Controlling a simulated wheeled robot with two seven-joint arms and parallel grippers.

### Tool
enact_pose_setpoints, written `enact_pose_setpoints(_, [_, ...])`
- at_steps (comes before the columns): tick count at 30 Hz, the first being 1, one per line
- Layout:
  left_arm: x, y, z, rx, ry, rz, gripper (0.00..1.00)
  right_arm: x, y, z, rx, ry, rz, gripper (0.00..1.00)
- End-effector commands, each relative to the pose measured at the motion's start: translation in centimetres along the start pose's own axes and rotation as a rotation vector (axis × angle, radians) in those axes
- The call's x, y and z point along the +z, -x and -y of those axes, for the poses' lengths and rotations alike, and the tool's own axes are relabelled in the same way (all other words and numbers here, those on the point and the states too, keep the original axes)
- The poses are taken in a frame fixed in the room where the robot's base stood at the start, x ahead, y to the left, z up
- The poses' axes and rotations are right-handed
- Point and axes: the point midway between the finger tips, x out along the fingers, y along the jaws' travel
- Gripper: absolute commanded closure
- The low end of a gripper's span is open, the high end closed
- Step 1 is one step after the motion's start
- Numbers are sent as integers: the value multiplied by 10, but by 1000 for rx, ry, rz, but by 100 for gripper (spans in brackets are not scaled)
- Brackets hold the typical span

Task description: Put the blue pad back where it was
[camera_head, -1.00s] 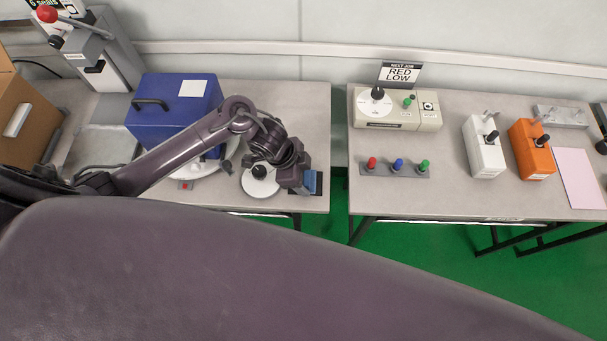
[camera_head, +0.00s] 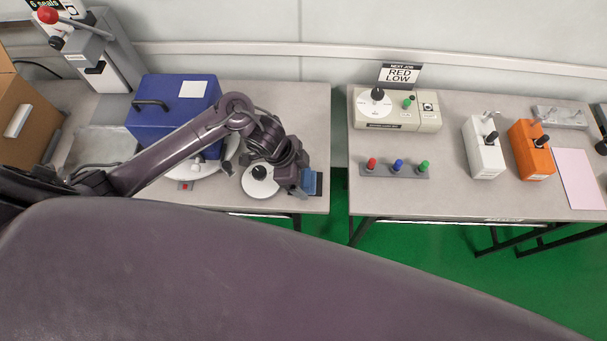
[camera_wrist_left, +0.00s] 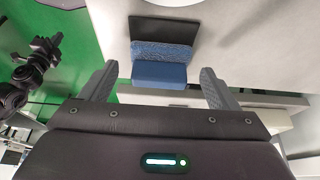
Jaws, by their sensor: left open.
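The blue pad (camera_head: 310,183) is at the right front corner of the left table, partly hidden by my left gripper (camera_head: 301,184). In the left wrist view the blue pad (camera_wrist_left: 160,62) shows a rough face and a smooth blue face. A flat black patch (camera_wrist_left: 165,33) shows just beyond it, and its edge also shows in the head view (camera_head: 318,188). The pad overlaps the patch in the picture; I cannot tell how much it rests on it. My left gripper's fingers (camera_wrist_left: 159,76) are open, one on each side of the pad, with gaps visible.
A white dial disc (camera_head: 258,187) with a black knob lies just left of the gripper. A blue box (camera_head: 172,118) stands behind my arm. A gap with green floor separates this table from the right table (camera_head: 450,190), which holds testers and coloured knobs.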

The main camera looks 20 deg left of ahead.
Motion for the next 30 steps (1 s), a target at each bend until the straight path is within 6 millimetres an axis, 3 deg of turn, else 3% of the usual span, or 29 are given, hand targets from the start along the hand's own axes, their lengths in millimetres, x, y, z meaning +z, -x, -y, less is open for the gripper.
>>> enact_pose_setpoints(9, [0, 70, 2, -6, -4, 1, 17, -1, 8, 0, 0, -1, -1, 100])
enact_pose_setpoints(15, [0, 99, 1, -3, -2, 1, 17, -1, 9, -1, 1, -1, -1, 100])
enact_pose_setpoints(30, [0, 109, 0, -1, -1, 1, 17, -1, 10, -2, 2, -1, 0, 100])
